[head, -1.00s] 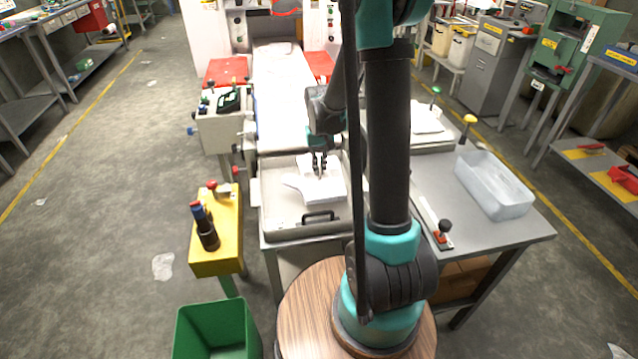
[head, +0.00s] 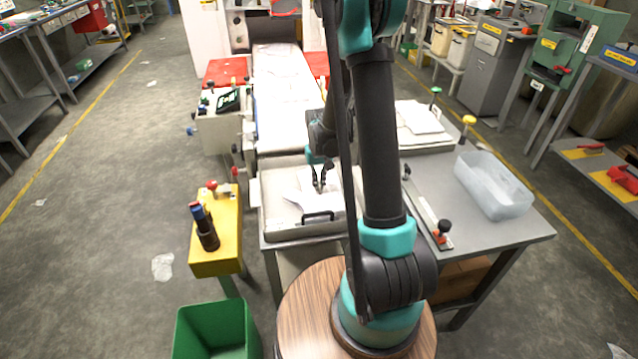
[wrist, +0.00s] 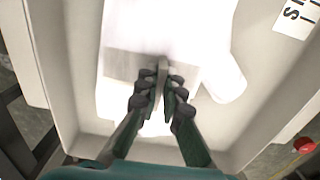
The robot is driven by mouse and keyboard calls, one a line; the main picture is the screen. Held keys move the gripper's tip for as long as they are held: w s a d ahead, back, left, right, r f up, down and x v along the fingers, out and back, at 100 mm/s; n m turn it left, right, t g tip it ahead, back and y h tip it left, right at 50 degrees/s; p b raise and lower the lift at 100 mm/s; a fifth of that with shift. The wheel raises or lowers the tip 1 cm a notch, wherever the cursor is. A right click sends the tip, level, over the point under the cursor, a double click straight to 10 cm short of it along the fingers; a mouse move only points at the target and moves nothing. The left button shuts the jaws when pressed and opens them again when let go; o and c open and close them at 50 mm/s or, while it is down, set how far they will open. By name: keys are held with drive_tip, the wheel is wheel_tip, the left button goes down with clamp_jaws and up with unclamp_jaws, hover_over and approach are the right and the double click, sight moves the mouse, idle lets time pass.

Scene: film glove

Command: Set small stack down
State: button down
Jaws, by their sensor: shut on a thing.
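A small stack of white, glove-shaped film (wrist: 175,30) lies over the shallow tray (wrist: 255,85) in the wrist view, with a thumb-like lobe at right and a greyish cuff band. My gripper (wrist: 163,78) is shut on the cuff edge of this stack. In the head view my gripper (head: 320,186) is low over the pale tray (head: 270,222), and the white stack (head: 295,198) shows beside and under its fingers. The arm hides part of the tray's right side. I cannot tell whether the whole stack rests on the tray floor.
A black handle (head: 318,217) is on the tray's near side. Another white stack (head: 420,117) lies at right, near a clear plastic bin (head: 495,185). A yellow control box (head: 215,235) stands left, a green bin (head: 215,330) below it. A film-covered conveyor (head: 282,95) runs behind.

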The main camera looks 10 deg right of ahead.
drive_tip(key=c, duration=1.7)
unclamp_jaws()
drive_tip(key=shift+f, duration=0.1)
wheel_tip(320, 180, up, 12)
drive_tip(key=s+d+t, duration=0.3)
drive_tip(key=s+t, duration=0.1)
drive_tip(key=s, duration=1.7)
drive_tip(key=shift+f, duration=0.45)
